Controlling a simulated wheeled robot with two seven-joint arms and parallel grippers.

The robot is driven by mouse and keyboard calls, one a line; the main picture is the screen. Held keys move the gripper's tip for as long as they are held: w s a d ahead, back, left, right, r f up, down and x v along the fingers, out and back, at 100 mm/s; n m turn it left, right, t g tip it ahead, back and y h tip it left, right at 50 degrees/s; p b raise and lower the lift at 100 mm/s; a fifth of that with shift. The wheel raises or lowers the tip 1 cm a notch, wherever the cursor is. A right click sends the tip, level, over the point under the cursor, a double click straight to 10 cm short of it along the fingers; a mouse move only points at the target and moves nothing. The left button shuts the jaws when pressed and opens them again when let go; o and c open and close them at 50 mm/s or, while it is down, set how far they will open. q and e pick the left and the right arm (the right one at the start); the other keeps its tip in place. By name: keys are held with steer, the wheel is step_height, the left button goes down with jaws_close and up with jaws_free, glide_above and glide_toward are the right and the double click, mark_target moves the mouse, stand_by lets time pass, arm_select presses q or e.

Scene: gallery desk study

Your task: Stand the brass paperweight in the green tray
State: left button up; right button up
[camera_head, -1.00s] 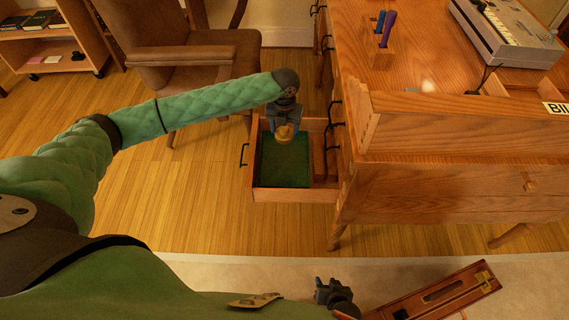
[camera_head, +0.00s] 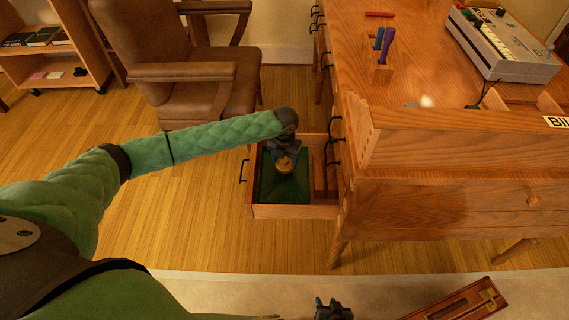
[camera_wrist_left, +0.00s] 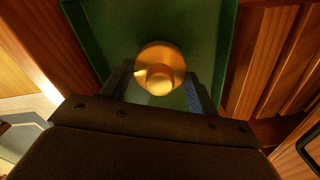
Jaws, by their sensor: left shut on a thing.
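The brass paperweight (camera_head: 284,165) is round and golden. My left gripper (camera_head: 284,157) is shut on it, over the open desk drawer. In the left wrist view the paperweight (camera_wrist_left: 160,69) sits between the two fingers, with the green tray (camera_wrist_left: 108,25) behind it. The green tray (camera_head: 294,190) lies in the left part of the drawer. I cannot tell whether the paperweight touches the tray floor. My right gripper (camera_head: 334,308) is at the bottom edge of the head view, away from the drawer; its fingers are too unclear to judge.
The open drawer (camera_head: 294,211) has a wooden divided section right of the tray. The desk (camera_head: 450,190) stands to the right and a brown chair (camera_head: 190,75) behind. A long wooden box (camera_head: 465,303) lies at the lower right. Floor left of the drawer is clear.

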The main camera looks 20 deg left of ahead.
mark_target(285, 159)
arm_select(q)
steer(key=shift+f, duration=1)
steer(key=o, duration=1.4)
steer(key=shift+f, duration=0.15)
step_height(285, 159, up, 12)
steer(key=shift+r+p, duration=0.15)
steer(key=shift+p, duration=0.2)
